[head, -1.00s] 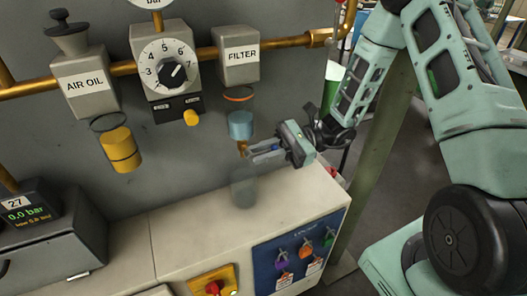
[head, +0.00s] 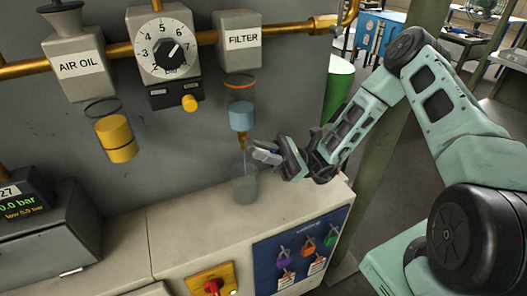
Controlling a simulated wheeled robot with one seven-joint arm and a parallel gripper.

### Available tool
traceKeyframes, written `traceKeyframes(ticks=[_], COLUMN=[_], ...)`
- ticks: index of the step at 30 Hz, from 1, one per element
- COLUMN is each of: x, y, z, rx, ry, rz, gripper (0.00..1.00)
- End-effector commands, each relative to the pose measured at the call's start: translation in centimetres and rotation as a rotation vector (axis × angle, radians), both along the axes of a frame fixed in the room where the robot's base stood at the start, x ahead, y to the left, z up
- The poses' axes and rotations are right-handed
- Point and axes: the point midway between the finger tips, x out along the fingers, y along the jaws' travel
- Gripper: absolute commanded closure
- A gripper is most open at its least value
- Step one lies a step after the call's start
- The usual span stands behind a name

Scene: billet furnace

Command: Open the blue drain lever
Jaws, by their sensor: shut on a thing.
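The filter unit (head: 239,38) hangs from the brass pipe, with a clear bowl holding blue liquid (head: 241,116) and a small brass drain fitting (head: 243,139) under it. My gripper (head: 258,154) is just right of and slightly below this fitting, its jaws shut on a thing. The blue drain lever cannot be made out separately; the jaws cover the place where it sits. A thin pale streak (head: 244,161) runs from the fitting down to a clear cup (head: 245,188) on the cabinet top.
An air oil unit (head: 82,65) with a yellow bowl (head: 115,138) and a dial regulator (head: 164,48) hang to the left. The cabinet front carries a blue padlock panel (head: 304,246) and a red switch (head: 212,286). The cabinet top left of the cup is clear.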

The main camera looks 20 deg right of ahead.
Motion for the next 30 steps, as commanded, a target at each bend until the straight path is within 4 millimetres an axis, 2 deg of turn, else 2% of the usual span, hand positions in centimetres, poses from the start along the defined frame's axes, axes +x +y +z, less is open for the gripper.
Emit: traceKeyframes(ticks=[7, 20, 21, 30], x=[0.0, 0.0, 0.0, 0.0], y=[0.03, 0.05, 0.05, 0.11], z=[-0.28, -0.29, -0.29, -0.21], rx=[0.059, 0.066, 0.066, 0.064], ry=[0.001, 0.001, 0.001, 0.0], rz=[-0.001, -0.001, -0.001, 0.0], gripper=[1.0, 1.0, 0.71, 0.7])
